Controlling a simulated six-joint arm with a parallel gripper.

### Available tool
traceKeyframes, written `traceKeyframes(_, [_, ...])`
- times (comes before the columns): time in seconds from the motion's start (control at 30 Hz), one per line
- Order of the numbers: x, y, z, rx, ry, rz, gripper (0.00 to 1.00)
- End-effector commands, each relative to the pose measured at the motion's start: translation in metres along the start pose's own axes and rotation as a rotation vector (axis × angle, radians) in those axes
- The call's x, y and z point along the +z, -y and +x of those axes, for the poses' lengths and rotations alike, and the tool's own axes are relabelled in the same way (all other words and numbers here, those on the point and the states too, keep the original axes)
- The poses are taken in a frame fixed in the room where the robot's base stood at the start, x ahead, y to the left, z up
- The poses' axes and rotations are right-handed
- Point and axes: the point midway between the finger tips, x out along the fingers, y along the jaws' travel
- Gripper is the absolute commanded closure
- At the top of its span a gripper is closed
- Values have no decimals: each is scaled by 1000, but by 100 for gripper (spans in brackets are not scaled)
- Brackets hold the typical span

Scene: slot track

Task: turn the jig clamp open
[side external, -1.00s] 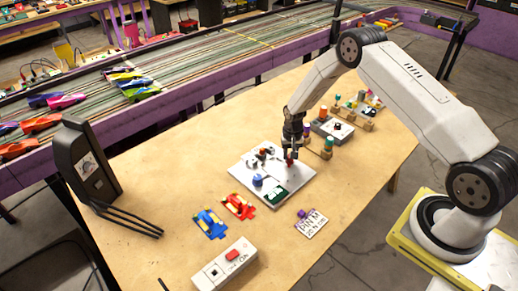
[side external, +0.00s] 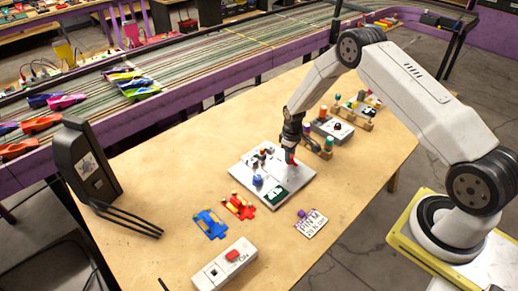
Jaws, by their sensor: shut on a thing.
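The light grey jig plate (side external: 244,171) lies on the wooden table with small dark, orange and blue parts and a dark green patch on it. My gripper (side external: 291,158) points down at the plate's right side. It is shut on a small red part (side external: 291,159), which looks like the clamp's handle. The fingers hide most of that part and the clamp's body, so I cannot tell its exact angle.
Blue (side external: 209,223) and red (side external: 239,207) car pieces lie in front of the plate. A white box with a red button (side external: 231,256) and a lettered card (side external: 311,223) are nearer. A dark stand (side external: 90,163) is left. Coloured pegs (side external: 328,113) stand behind right.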

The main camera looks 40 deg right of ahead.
Motion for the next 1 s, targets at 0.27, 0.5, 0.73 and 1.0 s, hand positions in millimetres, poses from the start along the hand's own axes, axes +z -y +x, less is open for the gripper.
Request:
traceKeyframes(0.27, [0, 0, 0, 0, 0, -80, 100])
traceKeyframes(0.5, [0, 0, 0, 0, -1, -88, 100])
traceKeyframes(0.73, [0, 0, 0, 1, -1, -87, 44])
traceKeyframes(1.0, [0, 0, 0, 0, 0, -86, 28])
